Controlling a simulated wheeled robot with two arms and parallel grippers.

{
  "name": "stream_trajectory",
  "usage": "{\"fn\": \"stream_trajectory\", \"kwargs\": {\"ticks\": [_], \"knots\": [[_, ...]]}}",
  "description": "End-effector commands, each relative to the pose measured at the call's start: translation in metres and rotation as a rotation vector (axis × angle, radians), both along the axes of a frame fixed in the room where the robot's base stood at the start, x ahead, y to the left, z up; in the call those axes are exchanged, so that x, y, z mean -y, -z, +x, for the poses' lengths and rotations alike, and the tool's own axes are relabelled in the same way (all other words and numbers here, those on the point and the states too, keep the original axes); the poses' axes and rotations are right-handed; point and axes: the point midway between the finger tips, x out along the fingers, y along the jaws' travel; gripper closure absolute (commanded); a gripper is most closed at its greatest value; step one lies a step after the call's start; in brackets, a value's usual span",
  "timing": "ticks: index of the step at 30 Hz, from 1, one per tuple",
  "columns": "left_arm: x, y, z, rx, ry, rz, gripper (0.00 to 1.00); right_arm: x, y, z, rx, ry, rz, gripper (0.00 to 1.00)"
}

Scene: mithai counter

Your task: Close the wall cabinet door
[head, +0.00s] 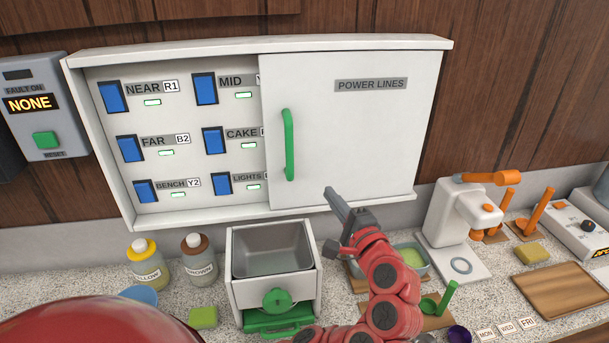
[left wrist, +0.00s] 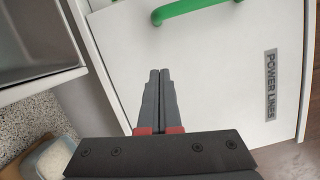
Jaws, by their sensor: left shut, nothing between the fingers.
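The wall cabinet (head: 100,190) is a white box with its left half open. Its white door (head: 355,140), labelled POWER LINES, covers the right half and looks like a sliding panel. A green vertical handle (head: 289,145) is near the door's left edge. My left gripper (head: 328,191) is shut and empty, in front of the lower part of the door, right of and below the handle. In the left wrist view the closed fingertips (left wrist: 160,73) point toward the door (left wrist: 210,75), with the green handle (left wrist: 190,8) beyond them. I cannot tell whether they touch the door. My right gripper is not in view.
Blue switches (head: 130,149) show in the open half. A fault panel (head: 45,105) reading NONE is at left. Below are two bottles (head: 148,262), a metal-lined box (head: 272,250) and a white machine (head: 458,220). The wall just right of the cabinet is clear.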

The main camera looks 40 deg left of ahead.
Motion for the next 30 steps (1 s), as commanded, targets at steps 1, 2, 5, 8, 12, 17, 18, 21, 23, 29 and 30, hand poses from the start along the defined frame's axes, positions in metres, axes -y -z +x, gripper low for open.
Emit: {"fn": "stream_trajectory", "kwargs": {"ticks": [1, 2, 5, 8, 12, 17, 18, 21, 23, 29, 30], "knots": [[-0.012, -0.004, 0.005, -0.004, -0.007, -0.004, 1.0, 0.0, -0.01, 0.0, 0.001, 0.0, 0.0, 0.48], [-0.017, -0.005, 0.009, -0.005, -0.005, -0.004, 1.0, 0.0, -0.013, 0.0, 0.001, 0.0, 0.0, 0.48], [-0.035, -0.006, 0.021, -0.002, -0.003, -0.004, 1.0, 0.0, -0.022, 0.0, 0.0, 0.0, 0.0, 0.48], [-0.054, -0.007, 0.032, -0.002, -0.004, -0.004, 1.0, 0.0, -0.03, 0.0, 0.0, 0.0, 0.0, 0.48], [-0.07, -0.011, 0.023, -0.001, 0.001, -0.001, 1.0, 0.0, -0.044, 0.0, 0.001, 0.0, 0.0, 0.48], [-0.081, -0.013, 0.012, 0.0, 0.003, -0.001, 1.0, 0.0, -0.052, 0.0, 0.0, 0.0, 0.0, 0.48], [-0.083, -0.012, 0.011, -0.001, 0.004, -0.001, 1.0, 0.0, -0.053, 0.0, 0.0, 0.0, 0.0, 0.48], [-0.085, -0.012, 0.008, 0.0, 0.003, 0.0, 1.0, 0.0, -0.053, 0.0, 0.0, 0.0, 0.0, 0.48], [-0.085, -0.011, 0.008, 0.0, 0.003, 0.0, 1.0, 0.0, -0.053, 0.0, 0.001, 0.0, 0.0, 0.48], [-0.085, -0.011, 0.008, 0.001, 0.004, 0.0, 1.0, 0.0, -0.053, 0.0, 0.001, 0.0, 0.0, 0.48], [-0.085, -0.011, 0.008, 0.001, 0.004, 0.0, 1.0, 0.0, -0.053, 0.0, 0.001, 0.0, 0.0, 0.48]]}}
